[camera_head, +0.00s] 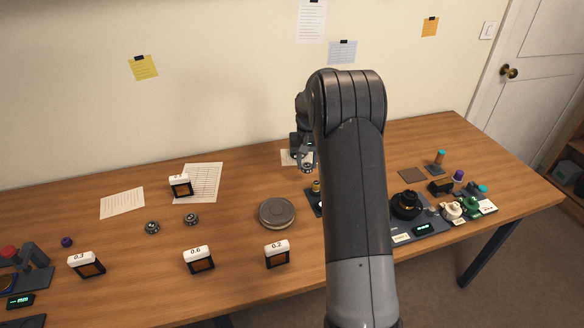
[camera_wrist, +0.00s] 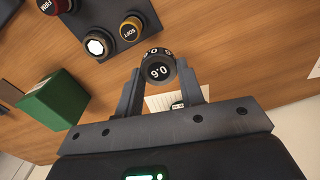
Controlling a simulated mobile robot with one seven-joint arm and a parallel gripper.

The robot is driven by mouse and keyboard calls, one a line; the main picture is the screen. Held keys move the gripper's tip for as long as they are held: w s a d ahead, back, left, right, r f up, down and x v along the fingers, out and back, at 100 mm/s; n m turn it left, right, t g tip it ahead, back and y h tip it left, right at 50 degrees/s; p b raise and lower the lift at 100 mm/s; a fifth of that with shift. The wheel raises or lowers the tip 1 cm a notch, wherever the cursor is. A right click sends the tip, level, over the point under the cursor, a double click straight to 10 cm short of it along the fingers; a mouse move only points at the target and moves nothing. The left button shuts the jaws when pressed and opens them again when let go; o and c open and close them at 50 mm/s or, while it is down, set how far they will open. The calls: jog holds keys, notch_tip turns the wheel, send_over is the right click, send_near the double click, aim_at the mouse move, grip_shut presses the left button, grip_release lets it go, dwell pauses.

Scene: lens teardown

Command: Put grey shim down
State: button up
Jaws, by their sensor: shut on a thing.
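My gripper (camera_wrist: 157,95) is shut on a small dark grey shim (camera_wrist: 159,71) in the wrist view. The shim has white digits on its face and rim; the face digits appear turned over, like 0.6 or 9.0. It is held between the fingertips, apparently above the wooden table. In the head view my gripper (camera_head: 307,166) is at the back middle of the table, partly hidden by my arm, with the shim at its tips. Two similar dark rings lie on the table at left, one ring (camera_head: 152,227) beside another ring (camera_head: 191,219).
White-topped holders marked 0.3 (camera_head: 86,264), 0.6 (camera_head: 199,260) and 0.2 (camera_head: 277,254) stand along the front. A round grey tin (camera_head: 277,213) sits mid-table. In the wrist view, a dark block (camera_wrist: 105,22) with coloured knobs and a green box (camera_wrist: 54,101) are nearby.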

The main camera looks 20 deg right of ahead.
jog(key=s+d+r, duration=0.3)
jog(key=d, duration=0.1)
send_over(224, 214)
jog(key=shift+m, duration=0.3)
jog(key=f, duration=0.4)
jog(key=d+f, duration=0.1)
jog(key=f, duration=0.1)
jog(key=shift+f, duration=0.1)
jog(key=shift+w+a+f, duration=0.1)
jog(key=shift+a+f, duration=0.25)
jog(key=shift+a, duration=0.2)
jog(key=shift+f, duration=1.95)
jog(key=shift+f, duration=0.1)
jog(key=o, duration=1)
notch_tip(224, 214, up, 12)
jog(key=shift+r, duration=0.2)
